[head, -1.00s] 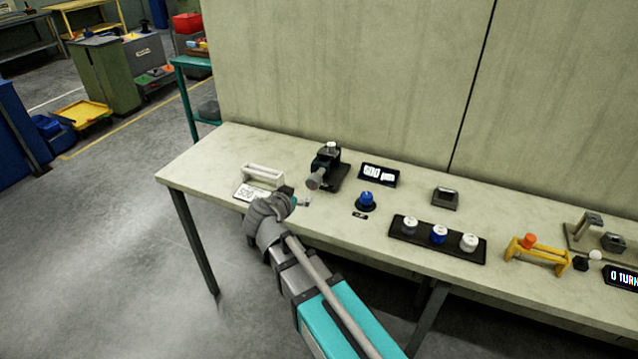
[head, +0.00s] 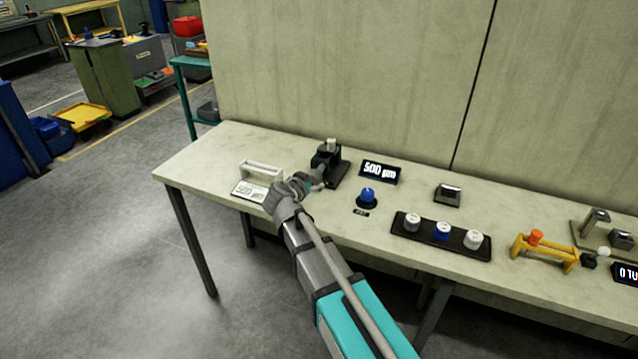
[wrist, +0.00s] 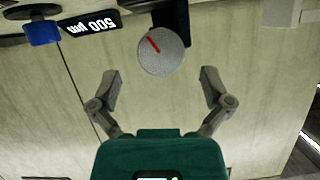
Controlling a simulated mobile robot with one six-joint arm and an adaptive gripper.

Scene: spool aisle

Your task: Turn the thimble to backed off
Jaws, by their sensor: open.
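The micrometer stand (head: 330,160) is dark and sits near the back of the bench; its thimble is largely hidden behind my gripper in the head view. In the wrist view the thimble (wrist: 163,57) is a round grey knurled end with a red line pointing to the upper left. My gripper (wrist: 166,88) is open and empty, its two fingers spread to either side below the thimble, not touching it. In the head view my gripper (head: 318,183) is close in front of the stand. A display (head: 380,171) behind reads 500 µm, also in the wrist view (wrist: 92,25).
A white card (head: 250,190) with a 500 marking and a pale handle-shaped block (head: 262,168) stand left. A blue knob (head: 367,195) is right of the stand. A black tray (head: 462,246) with several knobs and a yellow bracket (head: 546,252) are further right.

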